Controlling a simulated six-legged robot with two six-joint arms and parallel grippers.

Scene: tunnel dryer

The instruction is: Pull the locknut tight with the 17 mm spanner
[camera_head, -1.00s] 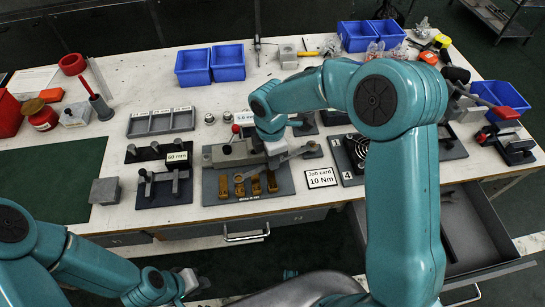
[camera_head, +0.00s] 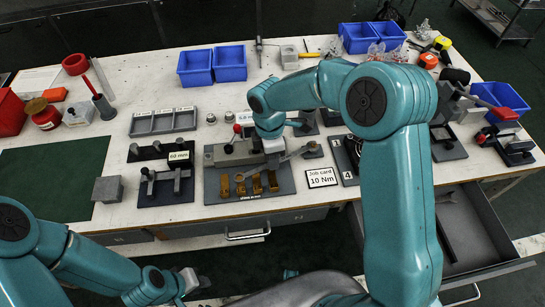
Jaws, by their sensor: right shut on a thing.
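My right gripper (camera_head: 273,150) is over the grey fixture (camera_head: 228,154) on a dark base plate at the middle of the bench's front. It is shut on a grey spanner (camera_head: 297,154), whose bar shows to the right of the jaws. The locknut cannot be made out; the gripper and arm cover part of the fixture. Whether the spanner sits around the nut cannot be told. My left gripper (camera_head: 188,281) is low in front of the bench, apart from everything; its jaws are too small to read.
Brass pieces (camera_head: 257,185) lie on the plate's front. A job card reading 10 Nm (camera_head: 321,178) lies to the right. A 60 mm stand (camera_head: 164,184) is to the left. An open drawer (camera_head: 478,232) juts out at the right. Blue bins (camera_head: 228,62) stand behind.

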